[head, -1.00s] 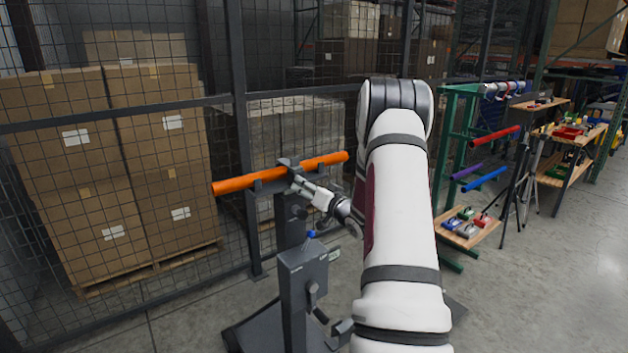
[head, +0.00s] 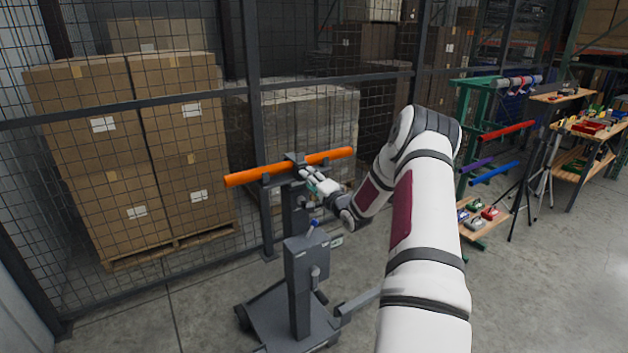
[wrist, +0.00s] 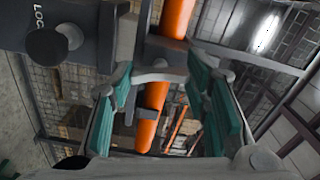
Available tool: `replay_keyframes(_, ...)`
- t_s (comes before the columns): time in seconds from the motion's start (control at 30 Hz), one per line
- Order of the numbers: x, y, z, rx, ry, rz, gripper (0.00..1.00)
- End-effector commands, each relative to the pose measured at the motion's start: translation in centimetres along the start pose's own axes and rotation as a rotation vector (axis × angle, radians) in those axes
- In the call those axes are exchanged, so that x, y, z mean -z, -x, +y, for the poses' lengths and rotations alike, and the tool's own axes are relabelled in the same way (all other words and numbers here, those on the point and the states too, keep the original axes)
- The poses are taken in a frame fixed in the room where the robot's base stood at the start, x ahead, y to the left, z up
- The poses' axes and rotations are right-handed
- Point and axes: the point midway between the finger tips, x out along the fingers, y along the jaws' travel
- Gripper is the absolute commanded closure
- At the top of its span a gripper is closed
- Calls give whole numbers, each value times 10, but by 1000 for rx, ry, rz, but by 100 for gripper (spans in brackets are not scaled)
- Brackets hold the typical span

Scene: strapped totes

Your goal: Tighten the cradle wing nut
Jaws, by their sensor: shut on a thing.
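An orange tube (head: 245,177) lies across a dark grey cradle (head: 293,163) on top of a wheeled stand (head: 305,265). My gripper (head: 306,177) is at the cradle, just below the tube. In the wrist view the tube (wrist: 150,120) runs behind the jaws. A light grey winged piece, seemingly the wing nut (wrist: 158,77), spans between the teal pads of my gripper (wrist: 163,88). The jaws are closed on it from both sides. In the head view the nut is too small to make out.
A dark knob (wrist: 47,47) on the stand's head is close to the left finger. A blue-topped lever (head: 313,224) rises from the stand. A wire fence (head: 200,105) stands behind it, with stacked cartons (head: 80,150) beyond. Benches (head: 570,125) are at right; floor at lower right is clear.

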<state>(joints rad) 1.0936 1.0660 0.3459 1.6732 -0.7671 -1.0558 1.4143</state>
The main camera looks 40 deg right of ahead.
Motion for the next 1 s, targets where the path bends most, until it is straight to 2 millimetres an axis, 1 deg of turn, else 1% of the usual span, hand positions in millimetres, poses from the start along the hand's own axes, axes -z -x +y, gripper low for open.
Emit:
replay_keyframes(0.1,0,2,2,-5,-53,-1,85)
replay_keyframes(0.3,-1,1,2,-5,-102,-1,85)
replay_keyframes(0.8,-1,1,3,-6,-116,-2,85)
replay_keyframes(0.83,-1,1,3,-6,-116,-2,50)
replay_keyframes(0.9,-1,0,2,-5,-116,-2,37)
replay_keyframes(1.0,-1,0,2,-4,-115,-1,37)
